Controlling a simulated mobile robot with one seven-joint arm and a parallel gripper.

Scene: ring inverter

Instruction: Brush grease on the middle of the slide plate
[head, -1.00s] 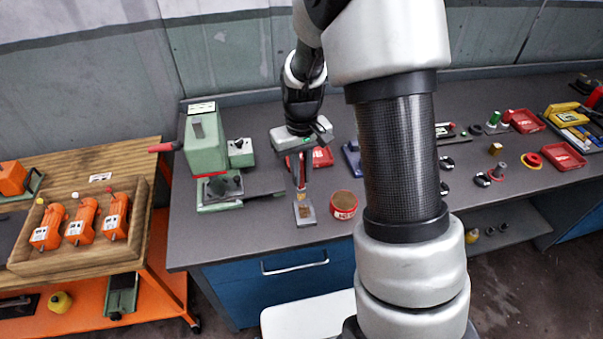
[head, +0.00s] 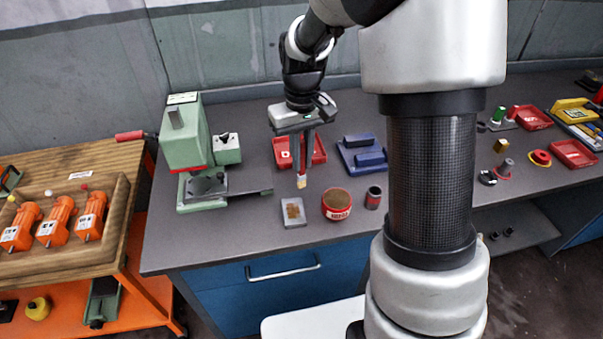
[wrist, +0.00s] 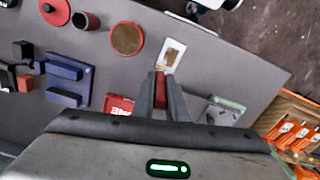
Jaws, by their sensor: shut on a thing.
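My gripper (head: 302,170) is shut on a small brush with a red handle (wrist: 160,92). Its pale bristle tip (head: 302,183) points down. The slide plate (head: 285,220) is a small grey plate lying flat near the bench's front edge, with a brown-yellow patch in its middle. It also shows in the wrist view (wrist: 178,46), just beyond the fingertips. The bristles appear above and behind the plate, apart from it. The red grease tin (head: 337,211), open with brown content, stands right of the plate.
A green press (head: 186,140) stands on the left of the bench. A red tray (head: 318,158) lies behind my gripper, with a blue fixture (head: 362,152) to its right. A small dark cup (head: 373,199) stands beside the tin.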

